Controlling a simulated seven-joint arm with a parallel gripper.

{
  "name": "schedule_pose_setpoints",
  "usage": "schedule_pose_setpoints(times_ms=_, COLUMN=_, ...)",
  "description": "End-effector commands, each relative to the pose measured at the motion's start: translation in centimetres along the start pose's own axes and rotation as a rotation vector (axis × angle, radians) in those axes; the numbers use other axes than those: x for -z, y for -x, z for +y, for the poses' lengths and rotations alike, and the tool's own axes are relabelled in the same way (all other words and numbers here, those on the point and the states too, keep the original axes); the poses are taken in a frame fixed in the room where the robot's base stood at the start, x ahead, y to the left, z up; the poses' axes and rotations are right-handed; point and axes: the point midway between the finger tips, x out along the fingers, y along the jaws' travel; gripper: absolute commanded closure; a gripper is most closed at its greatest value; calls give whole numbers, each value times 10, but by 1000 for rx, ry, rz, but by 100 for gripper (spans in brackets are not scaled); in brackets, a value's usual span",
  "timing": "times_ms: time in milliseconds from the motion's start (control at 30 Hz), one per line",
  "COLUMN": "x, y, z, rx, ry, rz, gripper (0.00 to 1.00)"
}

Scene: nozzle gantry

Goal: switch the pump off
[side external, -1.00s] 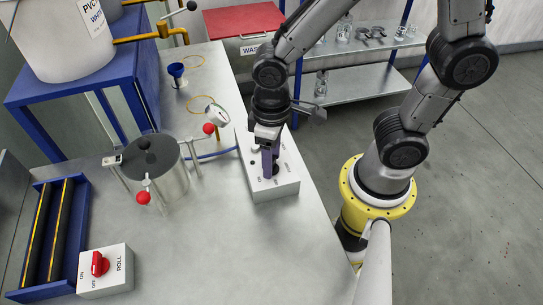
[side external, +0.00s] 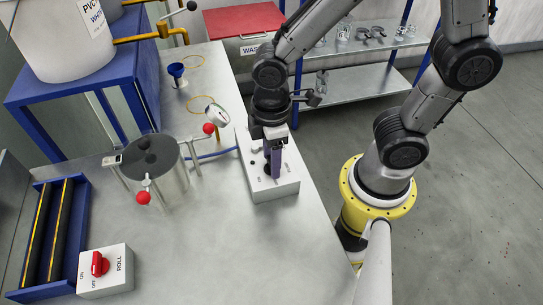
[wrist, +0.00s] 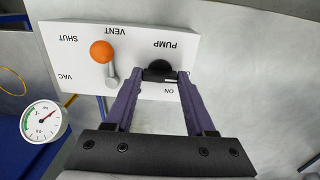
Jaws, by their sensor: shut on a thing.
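The white control box (side external: 257,188) stands on the bench and also shows in the wrist view (wrist: 60,45). In the wrist view the black pump knob (wrist: 160,68) sits below the word PUMP. My gripper (wrist: 160,77) is shut on the knob, with one purple finger at each side. The word ON shows below the knob, near the right finger; I cannot read an OFF mark. In the side view my gripper (side external: 276,174) points down onto the box, and the fingers hide most of the knob.
Beside the knob on the box is an orange-tipped lever (wrist: 102,52) among the marks VENT, SHUT and VAC. A dial gauge (side external: 215,115) and a lidded metal pot (side external: 165,165) stand left of the box. A ROLL switch box (side external: 105,270) is at the front left.

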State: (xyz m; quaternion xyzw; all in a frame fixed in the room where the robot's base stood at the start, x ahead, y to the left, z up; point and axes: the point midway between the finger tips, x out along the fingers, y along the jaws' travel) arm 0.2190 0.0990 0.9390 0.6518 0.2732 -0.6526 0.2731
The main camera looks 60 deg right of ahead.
Motion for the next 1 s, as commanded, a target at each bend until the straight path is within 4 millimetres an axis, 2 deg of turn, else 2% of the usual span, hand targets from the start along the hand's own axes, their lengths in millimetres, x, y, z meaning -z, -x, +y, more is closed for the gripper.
schedule_pose_setpoints(times_ms=400, x=1, y=2, z=0, rx=-2, ry=10, rz=5, gripper=100)
schedule_pose_setpoints(times_ms=433, x=1, y=2, z=0, rx=-2, ry=10, rz=5, gripper=40)
schedule_pose_setpoints(times_ms=567, x=1, y=1, z=0, rx=-2, ry=9, rz=4, gripper=16)
schedule_pose_setpoints(times_ms=867, x=0, y=1, z=0, rx=-1, ry=8, rz=2, gripper=15)
schedule_pose_setpoints(times_ms=1000, x=1, y=10, z=0, rx=-2, ry=8, rz=5, gripper=15)
